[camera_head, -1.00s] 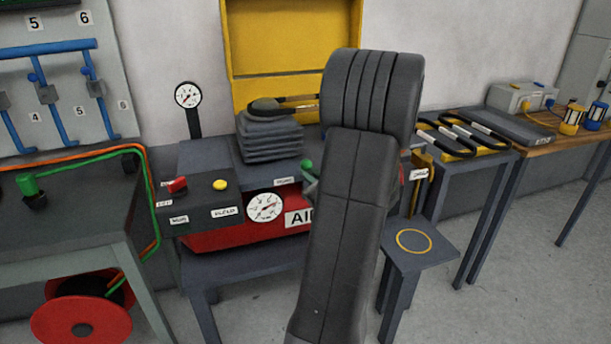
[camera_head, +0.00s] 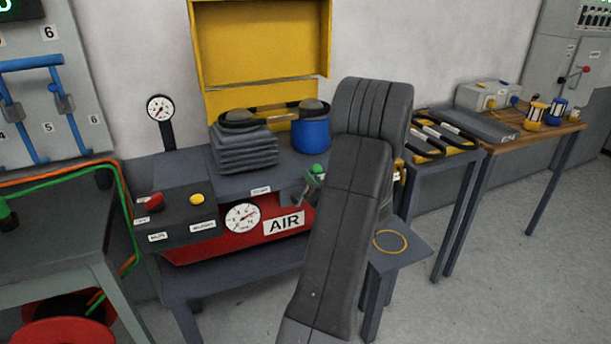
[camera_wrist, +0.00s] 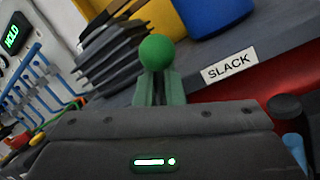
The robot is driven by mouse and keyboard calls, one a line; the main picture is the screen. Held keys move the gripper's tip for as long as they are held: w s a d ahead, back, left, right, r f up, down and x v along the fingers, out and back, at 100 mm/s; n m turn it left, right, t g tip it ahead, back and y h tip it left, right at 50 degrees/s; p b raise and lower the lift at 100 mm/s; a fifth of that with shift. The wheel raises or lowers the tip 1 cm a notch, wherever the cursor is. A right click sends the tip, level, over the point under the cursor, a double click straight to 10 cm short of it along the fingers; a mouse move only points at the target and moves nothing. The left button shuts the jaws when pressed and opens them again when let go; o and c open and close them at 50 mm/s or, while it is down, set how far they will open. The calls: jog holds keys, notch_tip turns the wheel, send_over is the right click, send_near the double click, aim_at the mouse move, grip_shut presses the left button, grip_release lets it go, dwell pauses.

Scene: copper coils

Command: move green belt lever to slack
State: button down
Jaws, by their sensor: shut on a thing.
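The green belt lever shows as a green ball knob (camera_wrist: 163,52) in the wrist view, and the same green knob (camera_head: 317,170) shows small in the head view beside my arm. My gripper (camera_wrist: 160,90) is shut on the lever just below the ball, with its fingers on either side. A white "SLACK" label (camera_wrist: 229,66) is on the bench edge to the right of the knob in the wrist view. In the head view my arm hides part of the area right of the lever.
Grey bellows (camera_head: 244,148), a blue cylinder (camera_head: 311,133) and a yellow panel (camera_head: 262,45) stand behind the lever. A red air tank (camera_head: 190,249) with a gauge (camera_head: 242,218) is below. A black box (camera_head: 181,213) with red and yellow buttons is left.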

jog(key=shift+w+d+f+m, duration=0.1)
jog(key=shift+d+f+m, duration=0.15)
jog(key=shift+m, duration=0.25)
jog(key=shift+w+d+f+m, duration=0.1)
jog(key=shift+d+m, duration=0.15)
jog(key=shift+m, duration=0.25)
jog(key=c, duration=1.6)
grip_release()
jog(key=shift+d, duration=0.1)
jog(key=shift+s, duration=0.1)
jog(key=v, duration=1.3)
jog(key=shift+s+f, duration=0.25)
jog(key=shift+s, duration=0.1)
